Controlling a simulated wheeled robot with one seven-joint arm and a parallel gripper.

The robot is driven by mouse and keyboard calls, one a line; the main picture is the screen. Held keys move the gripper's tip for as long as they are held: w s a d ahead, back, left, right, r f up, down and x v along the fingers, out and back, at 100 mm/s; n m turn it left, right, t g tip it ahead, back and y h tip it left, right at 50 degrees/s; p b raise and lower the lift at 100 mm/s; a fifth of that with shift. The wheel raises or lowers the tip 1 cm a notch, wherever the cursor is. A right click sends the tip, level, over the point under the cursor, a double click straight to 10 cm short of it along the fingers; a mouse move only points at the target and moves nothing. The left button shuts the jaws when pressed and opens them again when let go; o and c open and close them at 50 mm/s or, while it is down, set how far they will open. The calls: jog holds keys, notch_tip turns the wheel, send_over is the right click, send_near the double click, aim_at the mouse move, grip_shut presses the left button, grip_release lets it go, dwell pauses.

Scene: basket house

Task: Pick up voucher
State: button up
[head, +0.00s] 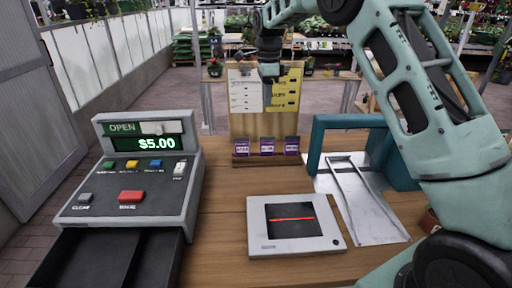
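Several candidates for the voucher show in the head view: three small purple cards with white labels stand in a row at the foot of an upright wooden board. They are a left card (242,148), a middle card (267,147) and a right card (292,147). Their print is too small to read. My gripper (267,98) points down in front of the board, above the middle card and apart from it in the picture. Its fingers are dark and narrow, and I cannot tell whether they are open or shut. I see nothing held in it.
A cash register (190,195) showing "$5.00" stands at the left, with a dark drawer (110,262) below it. A scanner (330,244) with a red line lies at the front. A metal tray (385,228) and a teal frame (316,140) are at the right. Wooden counter (222,220) shows between them.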

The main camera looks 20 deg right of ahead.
jog(key=d, duration=0.1)
jog(key=p, duration=0.3)
send_near(267, 140)
notch_tip(267, 140, down, 5)
jog(key=shift+m, duration=0.4)
notch_tip(267, 140, down, 5)
jog(key=p, duration=0.3)
jog(key=shift+w+f, duration=0.1)
jog(key=shift+f, duration=0.3)
grip_shut()
